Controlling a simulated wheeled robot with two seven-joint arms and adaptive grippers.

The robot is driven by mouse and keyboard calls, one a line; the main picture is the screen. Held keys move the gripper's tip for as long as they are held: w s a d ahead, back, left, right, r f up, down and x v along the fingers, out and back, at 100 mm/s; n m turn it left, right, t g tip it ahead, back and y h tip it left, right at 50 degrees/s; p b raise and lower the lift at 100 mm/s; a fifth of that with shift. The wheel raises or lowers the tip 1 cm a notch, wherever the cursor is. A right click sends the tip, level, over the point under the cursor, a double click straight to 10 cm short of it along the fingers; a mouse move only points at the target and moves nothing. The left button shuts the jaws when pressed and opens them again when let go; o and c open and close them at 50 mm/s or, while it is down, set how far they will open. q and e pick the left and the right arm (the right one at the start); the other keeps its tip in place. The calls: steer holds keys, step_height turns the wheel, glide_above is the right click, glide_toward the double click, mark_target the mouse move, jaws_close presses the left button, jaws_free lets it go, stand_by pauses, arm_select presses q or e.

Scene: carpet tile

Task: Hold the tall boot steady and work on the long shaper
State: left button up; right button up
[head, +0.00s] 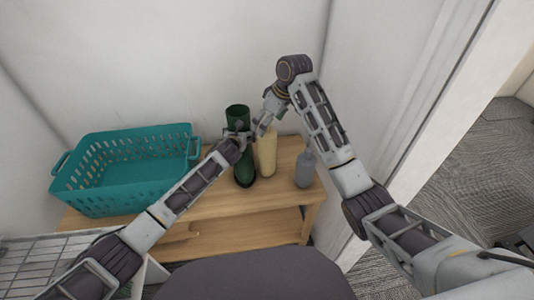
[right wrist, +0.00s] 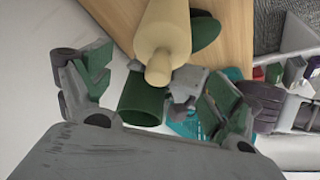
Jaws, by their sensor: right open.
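The tall boot (head: 243,172) is dark green and stands upright on the wooden bench; its open top (right wrist: 143,103) shows in the right wrist view. My left gripper (head: 239,133) is at the boot's upper shaft, with its fingers closed against it. The long shaper (head: 267,155) is cream and stands upright on the bench just right of the boot, outside it. Its narrow knob (right wrist: 159,70) points at the right wrist camera. My right gripper (head: 266,121) is open above the shaper, its fingers spread on either side of the knob and apart from it.
A teal basket (head: 128,192) sits on the bench (head: 215,205) at the left. A grey bottle (head: 305,171) stands to the right of the shaper, near the bench's right end. White walls close in the back and right. A wire rack (head: 40,262) is at the lower left.

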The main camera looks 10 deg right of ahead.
steer(key=shift+f, duration=0.1)
steer(key=shift+x, duration=2.5)
steer(key=shift+d, duration=0.15)
steer(key=c, duration=1.6)
steer(key=shift+r, duration=5)
